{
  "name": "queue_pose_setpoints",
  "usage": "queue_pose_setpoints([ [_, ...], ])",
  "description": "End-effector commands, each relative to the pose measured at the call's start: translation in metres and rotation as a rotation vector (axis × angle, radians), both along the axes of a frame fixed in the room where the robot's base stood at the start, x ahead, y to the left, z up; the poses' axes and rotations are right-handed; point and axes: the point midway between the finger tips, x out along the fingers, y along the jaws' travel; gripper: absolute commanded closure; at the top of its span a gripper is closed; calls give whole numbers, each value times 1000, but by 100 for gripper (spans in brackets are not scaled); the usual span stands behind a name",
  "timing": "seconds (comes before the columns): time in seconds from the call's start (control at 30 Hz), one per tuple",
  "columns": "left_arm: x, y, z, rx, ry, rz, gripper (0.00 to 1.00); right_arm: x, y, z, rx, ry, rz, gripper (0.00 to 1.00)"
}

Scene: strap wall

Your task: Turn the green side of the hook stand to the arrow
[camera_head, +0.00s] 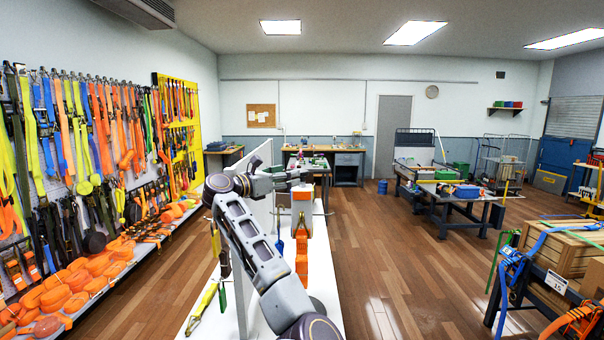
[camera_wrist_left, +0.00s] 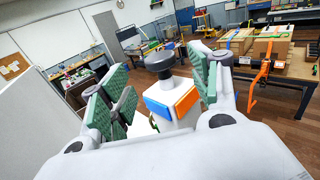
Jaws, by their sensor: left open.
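The hook stand (camera_wrist_left: 172,118) is a white block with a dark round knob on top. In the left wrist view it shows a blue side (camera_wrist_left: 158,105) and an orange side (camera_wrist_left: 187,102). Its green side and the arrow cannot be seen. My left gripper (camera_wrist_left: 166,82) is open, with its green-padded fingers spread to the left and right of the stand; contact is not visible. In the head view, the left gripper (camera_head: 297,178) is above the white bench, and the stand (camera_head: 301,204) is partly hidden below it. My right gripper is not in view.
A white upright panel (camera_head: 262,215) stands on the white bench (camera_head: 325,270) beside my left arm. Orange, blue and green straps hang near it. A strap wall (camera_head: 80,150) fills the left side. A crate table (camera_head: 560,260) stands right; the wooden floor between is clear.

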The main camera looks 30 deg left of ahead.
Motion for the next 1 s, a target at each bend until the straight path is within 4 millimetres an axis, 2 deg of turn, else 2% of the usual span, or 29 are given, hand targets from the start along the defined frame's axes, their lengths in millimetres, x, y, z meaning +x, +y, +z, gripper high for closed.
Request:
queue_pose_setpoints([
  [0.37, 12, -3, 1, 0, 0, -2, 38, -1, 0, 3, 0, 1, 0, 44],
  [0.8, 56, -14, 1, -1, 1, -2, 38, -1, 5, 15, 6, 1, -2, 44],
  [1.0, 69, -17, 1, -1, 1, -1, 38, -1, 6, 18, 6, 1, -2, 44],
])
